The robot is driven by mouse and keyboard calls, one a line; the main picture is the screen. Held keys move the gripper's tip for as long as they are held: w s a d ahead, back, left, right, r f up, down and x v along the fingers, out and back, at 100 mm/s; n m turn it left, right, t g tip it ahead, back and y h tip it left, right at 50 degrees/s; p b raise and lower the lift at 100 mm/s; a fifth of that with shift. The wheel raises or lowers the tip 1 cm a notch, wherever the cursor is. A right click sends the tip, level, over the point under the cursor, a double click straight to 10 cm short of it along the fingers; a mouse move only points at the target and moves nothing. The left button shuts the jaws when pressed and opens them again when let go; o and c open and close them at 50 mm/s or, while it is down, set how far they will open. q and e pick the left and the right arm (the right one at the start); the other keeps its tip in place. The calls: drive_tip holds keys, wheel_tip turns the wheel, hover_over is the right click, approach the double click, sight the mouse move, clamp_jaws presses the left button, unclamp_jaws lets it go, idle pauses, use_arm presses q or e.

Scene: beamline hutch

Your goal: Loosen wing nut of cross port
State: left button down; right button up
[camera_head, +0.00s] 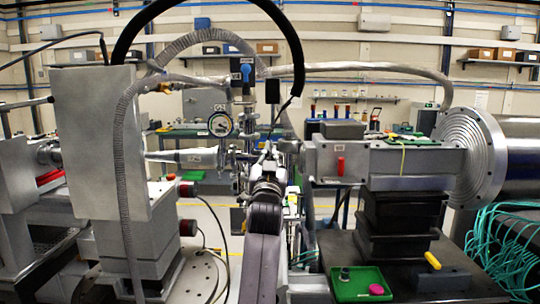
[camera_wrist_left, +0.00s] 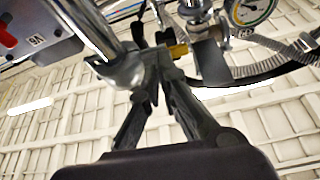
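In the camera_head view my left gripper (camera_head: 268,150) reaches up at the middle, in front of the metal cross port and its clamps (camera_head: 248,150). In the left wrist view its two dark fingers (camera_wrist_left: 152,50) come close together at a silver clamp (camera_wrist_left: 122,70) on a shiny tube. A small brass-coloured piece (camera_wrist_left: 178,50), perhaps the wing nut, shows just right of the fingers. The fingers hide part of the clamp, so I cannot tell whether they touch or grip the nut. My right gripper is not in view.
A round pressure gauge (camera_head: 220,124) sits left of the fingers, with flexible hoses (camera_head: 125,150) around it. A grey box (camera_head: 385,160) with a red handle is on the right. A green tray (camera_head: 352,290) lies at the lower right. Metal housings crowd both sides.

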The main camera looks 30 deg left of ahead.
use_arm(q)
drive_tip(key=shift+r, duration=0.1)
drive_tip(key=c, duration=1.8)
unclamp_jaws()
drive_tip(key=shift+c, duration=0.2)
drive_tip(key=v, duration=1.2)
